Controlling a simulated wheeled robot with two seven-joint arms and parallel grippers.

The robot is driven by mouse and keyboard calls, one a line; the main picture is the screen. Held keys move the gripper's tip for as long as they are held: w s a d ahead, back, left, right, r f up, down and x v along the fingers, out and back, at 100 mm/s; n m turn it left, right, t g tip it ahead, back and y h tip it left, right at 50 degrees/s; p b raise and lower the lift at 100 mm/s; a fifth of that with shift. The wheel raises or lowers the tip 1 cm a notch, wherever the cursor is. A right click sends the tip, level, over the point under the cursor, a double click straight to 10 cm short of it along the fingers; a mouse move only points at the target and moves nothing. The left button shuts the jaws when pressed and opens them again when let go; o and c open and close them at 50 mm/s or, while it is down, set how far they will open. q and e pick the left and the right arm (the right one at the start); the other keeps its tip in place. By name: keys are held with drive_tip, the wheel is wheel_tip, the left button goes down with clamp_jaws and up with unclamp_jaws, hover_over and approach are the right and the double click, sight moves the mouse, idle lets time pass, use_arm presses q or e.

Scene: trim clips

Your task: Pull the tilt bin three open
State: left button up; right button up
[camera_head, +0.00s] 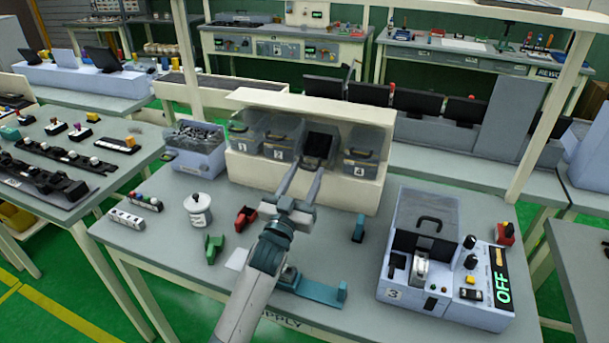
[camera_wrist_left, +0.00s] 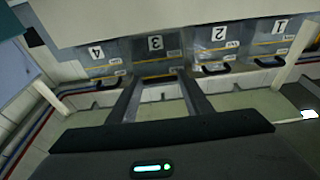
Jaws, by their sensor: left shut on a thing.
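The rack of tilt bins (camera_head: 340,192) stands at the back of the grey table. Bin three (camera_head: 318,146) is the third from the left and shows dark at its upper part; I cannot tell how far it is tilted. Its number 3 label (camera_wrist_left: 155,43) shows upside down in the left wrist view. My left gripper (camera_head: 302,172) reaches up to it from the front, and in the wrist view its two fingers (camera_wrist_left: 160,82) end at the bin's lower front. They are shut on its handle, which is mostly hidden. My right gripper is out of view.
Bins one (camera_head: 243,135), two (camera_head: 281,138) and four (camera_head: 360,168) flank it. A tub of parts (camera_head: 196,148) stands left. A white pot (camera_head: 198,210), red (camera_head: 245,217) and green (camera_head: 213,246) pieces lie left of my arm. A device reading OFF (camera_head: 450,262) stands right.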

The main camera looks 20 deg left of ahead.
use_arm(q)
drive_tip(key=o, duration=1.2)
drive_tip(key=shift+w+f, duration=0.15)
drive_tip(key=shift+f, duration=0.5)
drive_tip(key=shift+o, duration=0.2)
drive_tip(key=shift+w+a+f, duration=0.1)
drive_tip(key=shift+w, duration=0.2)
drive_tip(key=shift+s+r, duration=0.2)
drive_tip(key=shift+r, duration=0.35)
drive_tip(key=shift+w+r+b, duration=0.15)
drive_tip(key=shift+r+b, duration=0.2)
drive_tip(key=shift+r, duration=0.3)
drive_tip(key=s+d+r+b, duration=0.2)
drive_tip(key=d+r+b, duration=0.1)
drive_tip(key=d+r, duration=0.5)
drive_tip(key=d, duration=0.3)
drive_tip(key=shift+s+d+r, duration=0.2)
drive_tip(key=shift+s+r, duration=0.1)
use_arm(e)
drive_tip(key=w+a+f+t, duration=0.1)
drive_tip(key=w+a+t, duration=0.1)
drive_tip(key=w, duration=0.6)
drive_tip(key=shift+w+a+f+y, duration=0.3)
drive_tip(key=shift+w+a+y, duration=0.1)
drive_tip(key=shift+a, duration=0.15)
